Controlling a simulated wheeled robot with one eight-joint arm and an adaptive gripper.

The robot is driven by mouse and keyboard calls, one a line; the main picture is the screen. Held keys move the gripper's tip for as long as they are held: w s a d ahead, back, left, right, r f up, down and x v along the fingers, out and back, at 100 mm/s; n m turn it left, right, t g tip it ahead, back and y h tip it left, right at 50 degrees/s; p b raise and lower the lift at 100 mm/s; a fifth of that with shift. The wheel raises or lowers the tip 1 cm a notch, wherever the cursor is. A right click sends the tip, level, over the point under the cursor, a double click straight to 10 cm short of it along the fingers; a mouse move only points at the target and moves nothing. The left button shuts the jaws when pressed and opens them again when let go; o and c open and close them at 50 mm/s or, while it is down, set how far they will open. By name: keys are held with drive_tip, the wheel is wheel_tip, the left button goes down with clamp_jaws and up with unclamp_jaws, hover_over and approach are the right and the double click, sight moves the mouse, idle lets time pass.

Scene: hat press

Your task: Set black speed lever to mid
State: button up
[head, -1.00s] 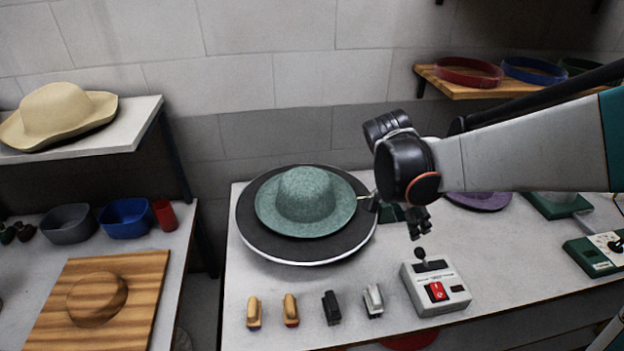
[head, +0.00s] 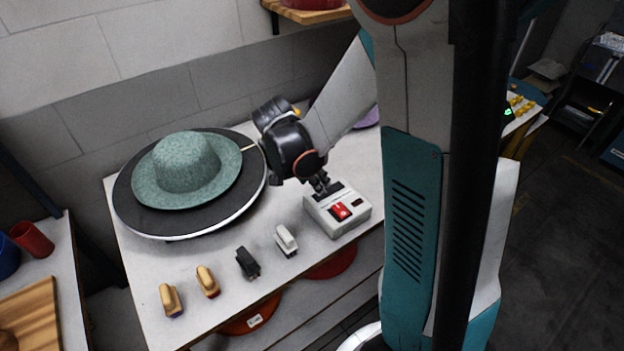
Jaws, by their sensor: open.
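The control box (head: 338,211) is light grey with a red rocker switch (head: 340,211) and a dark slot on top. It sits near the right part of the table's front edge. My gripper (head: 320,184) is open and right over the slot at the back of the box. The black speed lever is hidden behind the fingers, so its position and any contact cannot be told. The teal hat (head: 186,166) rests on the round black turntable (head: 136,213) to the left of the box.
Several small brushes stand in a row left of the box, including a white one (head: 286,240), a black one (head: 247,262) and tan ones (head: 207,281). The white table (head: 150,285) is clear between them and the turntable. My arm covers the right side.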

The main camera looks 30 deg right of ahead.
drive_tip(key=shift+c, duration=0.2)
clamp_jaws()
drive_tip(key=shift+d+r+y+p, duration=0.25)
drive_tip(key=shift+d+y, duration=0.2)
drive_tip(key=shift+d+r+y+p, duration=0.2)
drive_tip(key=shift+d+y+p, duration=0.05)
drive_tip(key=shift+d+y, duration=0.2)
drive_tip(key=d+y, duration=0.2)
drive_tip(key=d, duration=0.1)
drive_tip(key=shift+w+r+y, duration=0.1)
drive_tip(key=shift+r+y, duration=0.15)
drive_tip(key=shift+y, duration=0.15)
drive_tip(key=shift+d, duration=0.6)
